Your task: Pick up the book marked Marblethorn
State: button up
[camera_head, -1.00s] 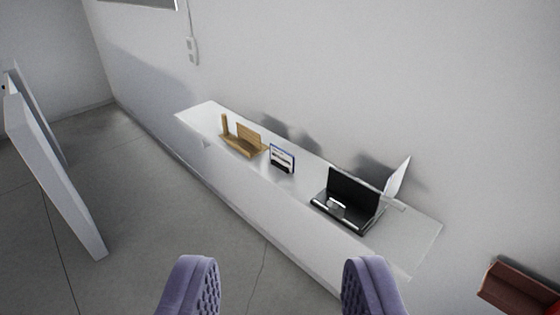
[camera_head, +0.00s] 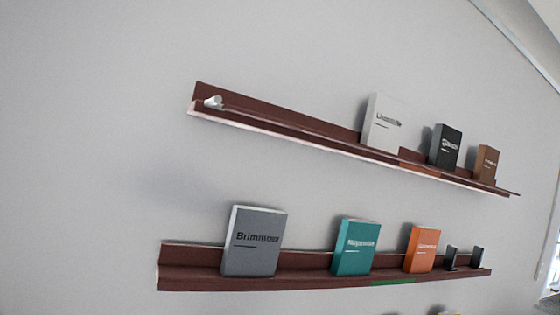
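Several books stand upright on two dark red wall shelves. On the lower shelf (camera_head: 215,284) are a grey book (camera_head: 250,258) whose title seems to start "Brimm", a teal book (camera_head: 354,262) and an orange book (camera_head: 420,262). On the upper shelf (camera_head: 290,124) are a white book (camera_head: 381,138), a black book (camera_head: 445,152) and a brown book (camera_head: 487,168). Apart from the grey one, the titles are too small or blurred to read. I cannot make out the name Marblethorn on any cover. My gripper is not in view.
A small white cylinder (camera_head: 213,101) lies at the left end of the upper shelf. Two small black items (camera_head: 464,257) stand at the lower shelf's right end. The left wall is bare.

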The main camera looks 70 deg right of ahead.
aim_at(486, 161)
jog(key=k+l+z, duration=0.5)
jog(key=k+l, duration=0.2)
jog(key=k, duration=0.15)
jog(key=z, duration=2)
